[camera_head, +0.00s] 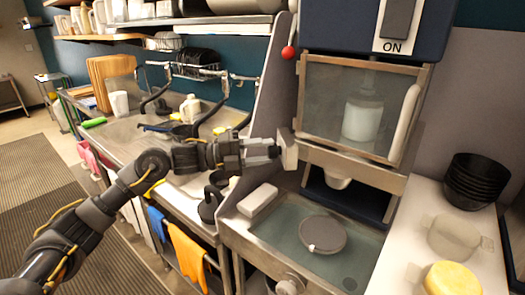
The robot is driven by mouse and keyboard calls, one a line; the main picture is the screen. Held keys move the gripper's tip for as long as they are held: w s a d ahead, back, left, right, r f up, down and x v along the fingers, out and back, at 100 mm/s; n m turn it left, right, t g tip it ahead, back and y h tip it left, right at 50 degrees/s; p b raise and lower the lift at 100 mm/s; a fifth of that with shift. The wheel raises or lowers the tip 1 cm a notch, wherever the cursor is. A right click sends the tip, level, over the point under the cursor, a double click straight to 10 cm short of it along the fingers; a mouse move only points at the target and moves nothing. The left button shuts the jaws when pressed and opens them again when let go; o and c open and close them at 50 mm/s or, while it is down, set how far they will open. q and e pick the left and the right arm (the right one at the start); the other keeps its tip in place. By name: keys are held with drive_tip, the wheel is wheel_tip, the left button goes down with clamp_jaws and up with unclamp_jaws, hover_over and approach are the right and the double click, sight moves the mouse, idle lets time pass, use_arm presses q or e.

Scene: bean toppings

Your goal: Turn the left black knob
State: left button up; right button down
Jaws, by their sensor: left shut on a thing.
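My left gripper (274,151) reaches in from the left and is shut at the left side of the bean machine (312,150). Its fingertips meet a pale block (290,150) on the machine's side, below the clear-fronted chamber. The left black knob does not show apart from the dark fingers. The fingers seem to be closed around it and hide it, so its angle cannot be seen. My right gripper is not in view.
A red ball-ended lever (289,52) sits above the gripper. Below are a white box (259,200) and a grey round lid (322,235) on the machine's tray. Black bowls (475,180) and a yellow round item (452,279) stand on the right counter. A sink counter lies behind my arm.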

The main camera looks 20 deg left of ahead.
use_arm(q)
drive_tip(key=shift+n+p, duration=0.45)
drive_tip(key=shift+n, duration=1.15)
drive_tip(key=o, duration=1)
drive_tip(key=shift+c, duration=0.2)
drive_tip(key=b+v, duration=0.4)
drive_tip(key=v, duration=0.7)
drive_tip(key=shift+s+d+f, duration=0.1)
drive_tip(key=shift+d, duration=0.05)
